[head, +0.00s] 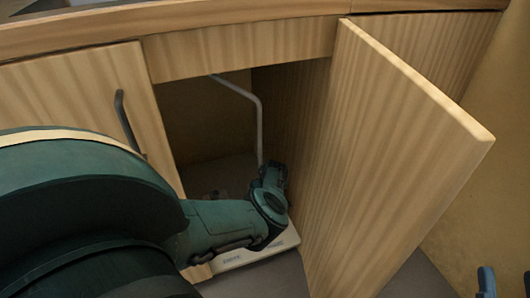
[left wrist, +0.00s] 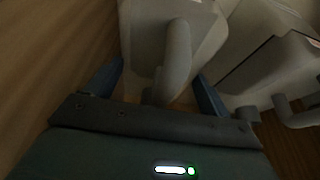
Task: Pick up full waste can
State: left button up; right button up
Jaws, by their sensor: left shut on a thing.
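A pale grey waste can (left wrist: 143,32) with an upright handle (left wrist: 178,52) fills the upper middle of the left wrist view. My left gripper (left wrist: 160,72) has its blue fingers on either side of this handle and is shut on it. In the head view my left arm reaches into the open cabinet, and its wrist hides the gripper's fingers and most of the can. I cannot see into the can, so its fill is hidden. The blue fingertips of my right gripper (head: 507,284) show apart at the lower right corner, with nothing seen between them.
A second pale container (left wrist: 268,72) with a handle stands to the right in the left wrist view. The cabinet door (head: 385,165) stands open right of my arm. A bent pipe (head: 258,115) hangs inside.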

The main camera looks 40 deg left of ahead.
pick_arm(q)
jog(key=shift+w+r, duration=0.1)
jog(key=shift+r, duration=0.15)
